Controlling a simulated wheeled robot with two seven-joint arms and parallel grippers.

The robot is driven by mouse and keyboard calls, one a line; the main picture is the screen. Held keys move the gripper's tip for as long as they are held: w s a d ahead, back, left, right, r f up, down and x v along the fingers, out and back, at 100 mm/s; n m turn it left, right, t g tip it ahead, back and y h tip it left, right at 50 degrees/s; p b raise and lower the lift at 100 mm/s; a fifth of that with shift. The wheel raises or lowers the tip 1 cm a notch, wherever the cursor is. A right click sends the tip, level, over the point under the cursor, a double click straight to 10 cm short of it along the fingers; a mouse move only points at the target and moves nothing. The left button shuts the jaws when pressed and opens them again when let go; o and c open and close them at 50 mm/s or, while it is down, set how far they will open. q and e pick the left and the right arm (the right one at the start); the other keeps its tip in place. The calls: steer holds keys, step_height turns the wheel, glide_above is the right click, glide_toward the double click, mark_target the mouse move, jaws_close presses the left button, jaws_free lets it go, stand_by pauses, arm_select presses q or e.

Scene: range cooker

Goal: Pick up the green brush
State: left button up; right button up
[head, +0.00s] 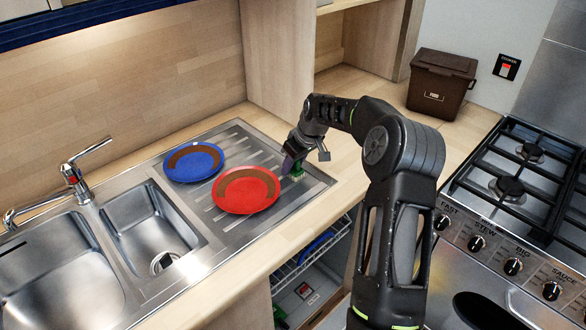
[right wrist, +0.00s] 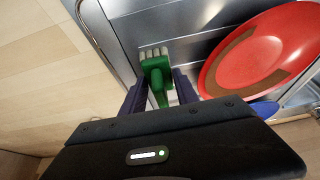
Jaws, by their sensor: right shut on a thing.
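The green brush (right wrist: 156,70) has pale bristles and lies at the edge of the metal drainer, beside the red plate. In the head view only a small part of the brush (head: 297,172) shows by my gripper. My right gripper (head: 292,165) reaches down over the drainer's right end. In the right wrist view its two dark fingers (right wrist: 160,92) stand on either side of the brush's green handle, shut on it. The rest of the handle is hidden behind the gripper body. My left gripper is in neither view.
A red plate (head: 246,190) and a blue plate (head: 193,162) lie on the drainer (head: 235,137), left of my gripper. The sink (head: 55,275) and tap (head: 75,175) are farther left. The hob (head: 520,165) and a brown bin (head: 440,84) are at right. An open dishwasher rack (head: 310,255) is below.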

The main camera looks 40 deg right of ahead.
jaws_close()
steer(key=shift+r, duration=0.1)
steer(key=shift+r, duration=0.3)
step_height(320, 180, up, 9)
steer(key=shift+r+b, duration=0.1)
steer(key=shift+b, duration=0.8)
steer(key=shift+o, duration=0.4)
jaws_free()
steer(key=c, duration=0.6)
